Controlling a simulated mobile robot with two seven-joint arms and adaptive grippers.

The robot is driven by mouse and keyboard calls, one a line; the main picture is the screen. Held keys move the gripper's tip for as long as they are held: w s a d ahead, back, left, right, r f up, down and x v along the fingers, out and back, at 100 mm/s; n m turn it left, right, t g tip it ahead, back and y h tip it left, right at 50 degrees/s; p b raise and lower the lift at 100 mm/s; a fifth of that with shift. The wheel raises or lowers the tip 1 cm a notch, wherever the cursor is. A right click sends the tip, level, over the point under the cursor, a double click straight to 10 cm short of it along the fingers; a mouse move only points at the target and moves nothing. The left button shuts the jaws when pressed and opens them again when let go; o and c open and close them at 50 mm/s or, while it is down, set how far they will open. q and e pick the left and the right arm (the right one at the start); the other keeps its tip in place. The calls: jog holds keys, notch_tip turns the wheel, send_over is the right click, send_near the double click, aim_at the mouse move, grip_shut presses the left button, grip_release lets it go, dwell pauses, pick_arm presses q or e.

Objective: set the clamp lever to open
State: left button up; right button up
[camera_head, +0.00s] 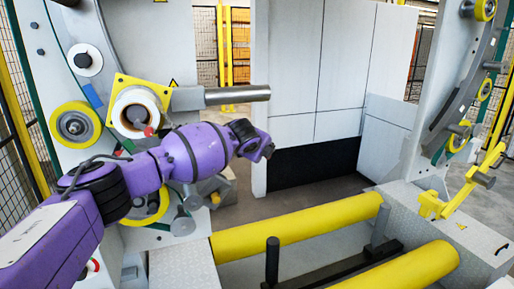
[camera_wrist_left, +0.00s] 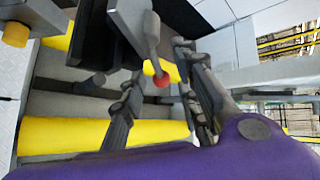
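A grey lever (camera_wrist_left: 152,42) with a red ball knob (camera_wrist_left: 162,80) shows at the top middle of the left wrist view. My left gripper (camera_wrist_left: 158,62) has its two dark fingers spread, one on each side of the lever in the picture; I see no clear contact. In the head view my purple left arm (camera_head: 185,152) reaches right across the machine's left side; its fingers cannot be made out there. A red ball (camera_head: 149,131) also shows beside the roll core there, but I cannot tell whether it is the same knob. My right gripper is not in view.
A grey spindle (camera_head: 237,95) sticks out behind my arm. Yellow rollers (camera_head: 295,229) lie low in front, with a dark upright post (camera_head: 272,262) between them. A yellow bracket (camera_head: 462,185) stands at the right. Floor beyond the rollers is clear.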

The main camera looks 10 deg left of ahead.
pick_arm(q)
jog(key=v, duration=1)
jog(key=shift+r, duration=0.1)
